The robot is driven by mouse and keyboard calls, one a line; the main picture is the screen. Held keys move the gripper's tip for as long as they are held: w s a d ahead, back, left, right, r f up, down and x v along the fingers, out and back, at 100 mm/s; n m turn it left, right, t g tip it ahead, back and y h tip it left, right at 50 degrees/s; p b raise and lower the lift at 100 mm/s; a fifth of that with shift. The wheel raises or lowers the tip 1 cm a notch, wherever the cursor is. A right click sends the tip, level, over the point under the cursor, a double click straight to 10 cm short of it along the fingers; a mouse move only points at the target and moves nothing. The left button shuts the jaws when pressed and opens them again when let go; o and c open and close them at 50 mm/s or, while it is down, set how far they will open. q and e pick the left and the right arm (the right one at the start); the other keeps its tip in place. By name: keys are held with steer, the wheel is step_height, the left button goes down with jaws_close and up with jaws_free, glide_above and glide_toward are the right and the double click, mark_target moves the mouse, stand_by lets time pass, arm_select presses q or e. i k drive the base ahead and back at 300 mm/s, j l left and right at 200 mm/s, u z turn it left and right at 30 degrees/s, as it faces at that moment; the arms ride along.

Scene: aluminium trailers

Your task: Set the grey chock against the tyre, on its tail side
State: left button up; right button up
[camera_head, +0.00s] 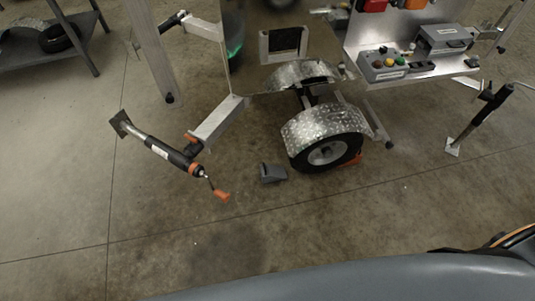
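The grey chock (272,174) lies on the concrete floor to the left of the tyre. A small strip of floor shows between them, so they look apart. The black tyre (327,156) with a pale hub stands on the floor under a diamond-plate mudguard (322,122), which covers its top. An orange-red chock (352,160) sits low at the right side of the tyre, partly hidden by it; I cannot tell whether it touches. Neither of my grippers is in view.
A jack (165,148) with an orange handle sticks out at the left of the trailer. A metal shelf (420,68) with a control box (382,65) overhangs at the right. A black stand (480,122) is further right. The floor in front is clear.

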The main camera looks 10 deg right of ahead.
mark_target(269, 173)
steer(key=i+u, duration=0.25)
steer(key=i, duration=0.35)
steer(key=i+l+u, duration=0.25)
steer(key=i, duration=0.4)
steer(key=j, duration=0.1)
